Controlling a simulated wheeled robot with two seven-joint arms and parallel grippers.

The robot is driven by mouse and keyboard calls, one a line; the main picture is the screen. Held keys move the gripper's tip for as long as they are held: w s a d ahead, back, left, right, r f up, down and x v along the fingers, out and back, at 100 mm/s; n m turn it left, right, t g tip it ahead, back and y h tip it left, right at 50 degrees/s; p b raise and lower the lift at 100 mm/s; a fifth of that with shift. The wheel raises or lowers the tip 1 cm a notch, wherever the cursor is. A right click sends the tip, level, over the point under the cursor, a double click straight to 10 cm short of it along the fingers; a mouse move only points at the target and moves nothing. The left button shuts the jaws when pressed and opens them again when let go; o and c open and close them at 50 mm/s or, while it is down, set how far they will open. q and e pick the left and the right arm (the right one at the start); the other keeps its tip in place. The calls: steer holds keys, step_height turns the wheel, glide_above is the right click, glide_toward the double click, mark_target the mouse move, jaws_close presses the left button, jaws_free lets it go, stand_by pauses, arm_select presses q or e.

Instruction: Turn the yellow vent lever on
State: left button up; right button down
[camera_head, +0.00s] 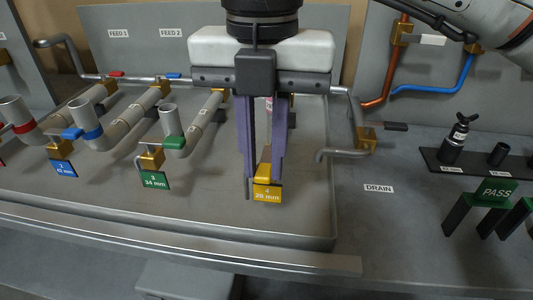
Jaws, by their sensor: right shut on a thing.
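The yellow vent lever (264,168) is at the front of the tray, just above a yellow plate (267,193) marked 4 and 29 mm. My right gripper (263,180) points straight down with one purple finger on each side of the lever, and is shut on it. The fingers and gripper body hide much of the lever and the pipe behind it, so I cannot tell its exact angle. My left gripper is not in view.
A bent drain pipe (343,153) is close on the right. The tray floor at front left is clear.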

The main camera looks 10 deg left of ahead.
mark_target(263, 170)
stand_by(0.3)
steer(key=c, duration=1.6)
jaws_free()
steer(key=shift+c, duration=0.2)
steer(key=shift+r, duration=0.1)
step_height(263, 170, up, 10)
steer(key=p, duration=0.1)
steer(key=shift+r, duration=0.1)
